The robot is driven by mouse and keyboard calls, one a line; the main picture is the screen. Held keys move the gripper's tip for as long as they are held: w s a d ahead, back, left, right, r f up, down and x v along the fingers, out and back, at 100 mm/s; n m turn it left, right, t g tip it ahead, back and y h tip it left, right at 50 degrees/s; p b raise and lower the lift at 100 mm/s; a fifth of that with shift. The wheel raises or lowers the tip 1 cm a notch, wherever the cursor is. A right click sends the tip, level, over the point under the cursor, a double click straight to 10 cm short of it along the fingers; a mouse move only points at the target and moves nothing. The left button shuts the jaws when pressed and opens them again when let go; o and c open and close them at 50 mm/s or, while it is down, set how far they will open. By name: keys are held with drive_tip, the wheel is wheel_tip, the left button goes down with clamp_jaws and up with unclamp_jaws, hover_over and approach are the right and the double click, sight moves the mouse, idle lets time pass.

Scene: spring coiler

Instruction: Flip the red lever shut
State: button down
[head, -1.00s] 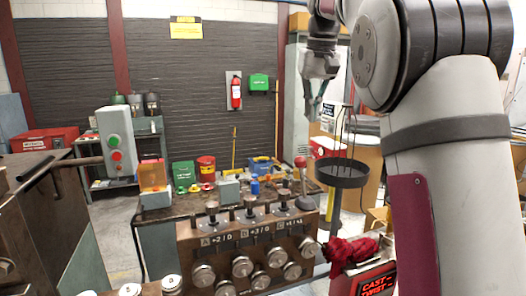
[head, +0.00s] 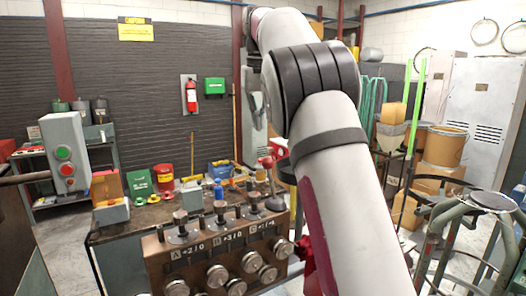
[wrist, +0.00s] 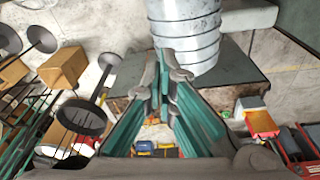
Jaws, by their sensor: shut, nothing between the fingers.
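The red lever (head: 266,163) stands at the right rear end of the workbench in the head view, a red knob on a slim dark shaft, roughly upright with a slight tilt. My arm passes just right of it in the picture. My gripper does not show clearly in the head view, hidden by my arm. In the wrist view my gripper (wrist: 165,80) has its teal fingers drawn together at the tips, with nothing between them. I cannot make out the lever in the wrist view, and I see no contact with it.
The bench front (head: 205,250) carries several round knobs, with dark posts on top. A control box (head: 64,150) is at left. Cardboard boxes and metal stands crowd the right.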

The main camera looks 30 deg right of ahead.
sight(271, 175)
wheel_tip(271, 175, down, 8)
drive_tip(key=s+p, duration=0.2)
drive_tip(key=p, duration=0.2)
drive_tip(key=shift+s, duration=0.4)
drive_tip(key=shift+a, duration=0.1)
